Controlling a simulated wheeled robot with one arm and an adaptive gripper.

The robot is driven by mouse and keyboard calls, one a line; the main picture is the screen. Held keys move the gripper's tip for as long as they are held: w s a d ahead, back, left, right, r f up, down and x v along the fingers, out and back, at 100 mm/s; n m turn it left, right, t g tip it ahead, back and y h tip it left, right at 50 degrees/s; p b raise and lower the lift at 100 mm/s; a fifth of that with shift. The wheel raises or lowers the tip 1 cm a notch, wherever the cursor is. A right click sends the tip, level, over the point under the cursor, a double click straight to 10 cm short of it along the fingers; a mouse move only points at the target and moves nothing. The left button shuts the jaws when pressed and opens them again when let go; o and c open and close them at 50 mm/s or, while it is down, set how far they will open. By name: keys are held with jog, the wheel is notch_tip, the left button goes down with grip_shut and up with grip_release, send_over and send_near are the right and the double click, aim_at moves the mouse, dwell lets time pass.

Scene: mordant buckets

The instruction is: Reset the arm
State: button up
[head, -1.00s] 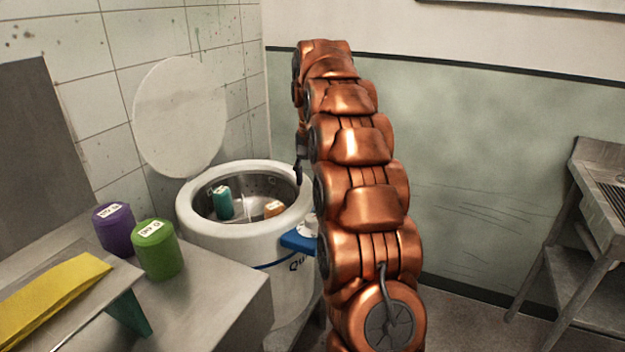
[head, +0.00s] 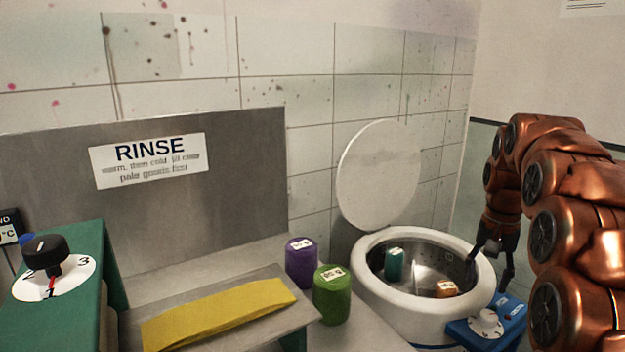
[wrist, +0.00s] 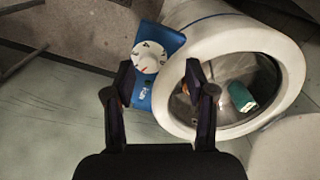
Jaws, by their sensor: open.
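My gripper (head: 490,262) hangs at the end of my copper arm, beside the right rim of the white round drum (head: 370,278) in the head view. The blue control box (wrist: 172,50) with a white dial lies beyond the fingertips, and the drum's rim (wrist: 290,60) is to the right. Inside the drum are a teal container (head: 394,264) and an orange one (head: 446,289). The teal container (wrist: 241,96) also shows in the wrist view.
A purple container (head: 301,264) and a green one (head: 332,300) stand on the counter left of the drum. A yellow cloth (head: 220,314) lies on a board. A green box with a black knob (head: 45,252) stands at far left. The drum's round lid (head: 378,175) is raised against the wall.

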jog(key=s+a+r+n+p, duration=0.2)
jog(key=s+a+n+p, duration=0.15)
jog(key=s+a, duration=0.9)
jog(key=s+a+f+n+p, duration=0.1)
jog(key=s+a+f+p, duration=0.1)
jog(key=s, duration=0.8)
jog(key=s+a+f+n+g+p, duration=0.1)
jog(key=s+a+f+n+p, duration=0.1)
jog(key=s, duration=0.9)
jog(key=shift+s+a+f+g, duration=0.15)
jog(key=shift+a+g, duration=0.15)
jog(key=shift+a, duration=0.15)
jog(key=shift+n, duration=0.25)
